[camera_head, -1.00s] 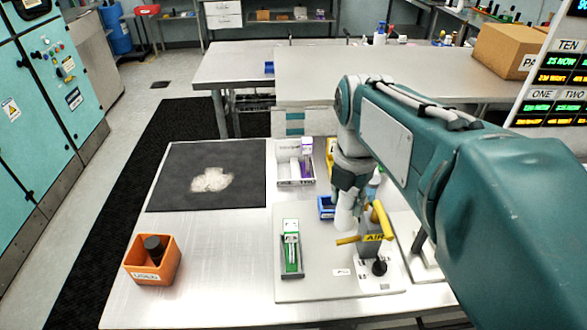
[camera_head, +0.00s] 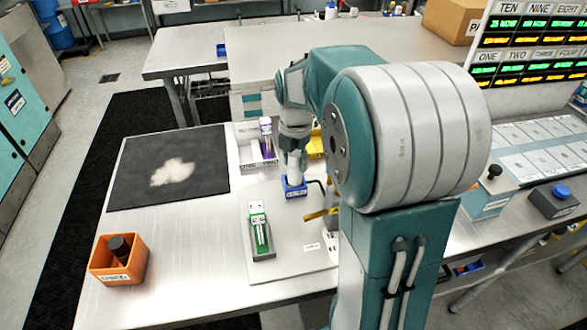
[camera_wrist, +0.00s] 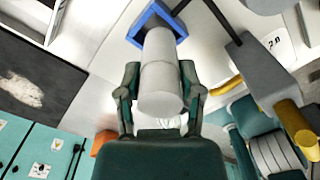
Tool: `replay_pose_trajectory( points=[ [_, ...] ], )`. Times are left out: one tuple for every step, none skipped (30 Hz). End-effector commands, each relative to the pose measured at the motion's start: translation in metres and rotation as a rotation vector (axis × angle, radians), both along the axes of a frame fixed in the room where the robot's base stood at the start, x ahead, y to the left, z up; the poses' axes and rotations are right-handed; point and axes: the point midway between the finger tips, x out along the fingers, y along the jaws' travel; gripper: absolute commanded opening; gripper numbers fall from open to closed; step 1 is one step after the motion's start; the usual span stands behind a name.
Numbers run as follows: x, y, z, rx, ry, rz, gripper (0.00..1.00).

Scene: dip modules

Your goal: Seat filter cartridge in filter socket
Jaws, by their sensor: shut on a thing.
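The filter cartridge is a white cylinder (camera_wrist: 161,85), and in the wrist view it stands between the two dark fingers of my gripper (camera_wrist: 160,78), which is shut on it. Its far end lies within the outline of the blue square filter socket (camera_wrist: 135,32); I cannot tell how deep it sits. In the head view my gripper (camera_head: 293,150) is above the socket (camera_head: 294,190), with the pale cartridge (camera_head: 292,167) between them, roughly upright. My fingers hide part of the cartridge there.
A yellow-handled valve on a grey block (camera_wrist: 262,75) stands beside the socket. A green module in a grey holder (camera_head: 260,232), a white bin (camera_head: 255,155) and an orange box (camera_head: 118,260) are on the table. A dark mat (camera_head: 190,150) lies at the left.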

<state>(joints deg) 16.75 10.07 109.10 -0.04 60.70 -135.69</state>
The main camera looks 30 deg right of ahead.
Motion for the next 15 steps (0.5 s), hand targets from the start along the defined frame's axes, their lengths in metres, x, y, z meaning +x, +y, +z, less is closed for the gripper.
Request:
replay_pose_trajectory(
  points=[
    [0.002,-0.001,-0.003,0.0,0.0,0.0,0.01],
    [0.003,-0.001,-0.004,0.0,0.001,0.0,0.01],
    [0.005,-0.002,-0.007,0.0,0.001,0.0,0.01],
    [0.007,-0.003,-0.01,0.0,0.001,0.0,0.01],
    [0.007,-0.003,-0.014,0.0,0.001,0.0,0.01],
    [0.006,-0.002,-0.021,0.001,0.004,0.0,0.01],
    [0.006,-0.002,-0.026,0.001,0.004,0.0,0.01],
    [0.006,-0.002,-0.03,0.001,0.003,0.0,0.01],
    [0.006,-0.002,-0.035,0.001,0.003,0.0,0.01],
    [0.006,-0.002,-0.037,0.0,0.001,0.0,0.01],
    [0.006,-0.002,-0.039,0.0,0.0,0.0,0.01],
    [0.006,-0.002,-0.039,0.0,0.0,0.0,0.01],
    [0.006,-0.002,-0.038,0.0,-0.001,0.0,0.01],
    [0.006,-0.002,-0.038,0.0,-0.001,0.0,0.01],
    [0.006,-0.002,-0.038,0.0,-0.001,0.0,0.01]
  ],
)
